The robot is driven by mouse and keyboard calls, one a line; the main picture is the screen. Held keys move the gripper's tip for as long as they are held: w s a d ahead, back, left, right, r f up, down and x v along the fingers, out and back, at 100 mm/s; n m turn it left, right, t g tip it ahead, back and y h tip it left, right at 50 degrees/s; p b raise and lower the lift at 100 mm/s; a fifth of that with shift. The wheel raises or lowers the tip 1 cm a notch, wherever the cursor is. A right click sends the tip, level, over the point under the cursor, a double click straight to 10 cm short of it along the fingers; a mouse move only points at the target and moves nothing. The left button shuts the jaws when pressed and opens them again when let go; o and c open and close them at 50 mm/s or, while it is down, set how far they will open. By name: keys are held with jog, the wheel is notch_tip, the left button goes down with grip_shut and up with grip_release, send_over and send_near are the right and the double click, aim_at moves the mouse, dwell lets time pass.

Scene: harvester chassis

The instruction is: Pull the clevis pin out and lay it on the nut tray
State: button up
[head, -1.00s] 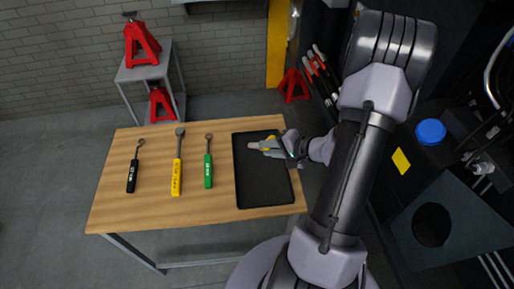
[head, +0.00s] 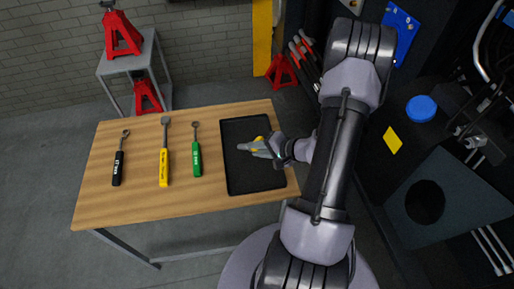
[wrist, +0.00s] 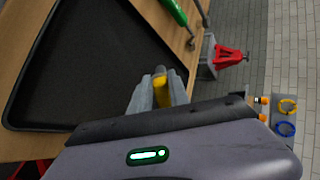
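My gripper (head: 258,148) is over the black nut tray (head: 240,184) at the right side of the wooden table. Its fingers are closed around a yellow piece, which I take to be the clevis pin (wrist: 160,88). The yellow shows between the two grey fingers in the wrist view, with a dark end at its top. In the head view the fingers hide most of the pin. The tray is empty where I see it and also fills the left of the wrist view (wrist: 75,60). I cannot tell whether the pin touches the tray.
Black (head: 118,168), yellow (head: 164,165) and green (head: 197,160) handled tools lie on the table (head: 140,200) left of the tray. Red jack stands (head: 121,34) are behind the table. The dark chassis with a blue cap (head: 420,108) stands to the right.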

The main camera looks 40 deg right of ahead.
jog(key=o, duration=0.5)
jog(key=p+v, duration=0.4)
jog(key=v, duration=1.3)
jog(key=shift+s+r, duration=0.15)
jog(key=shift+s, duration=0.05)
jog(key=shift+a, duration=0.1)
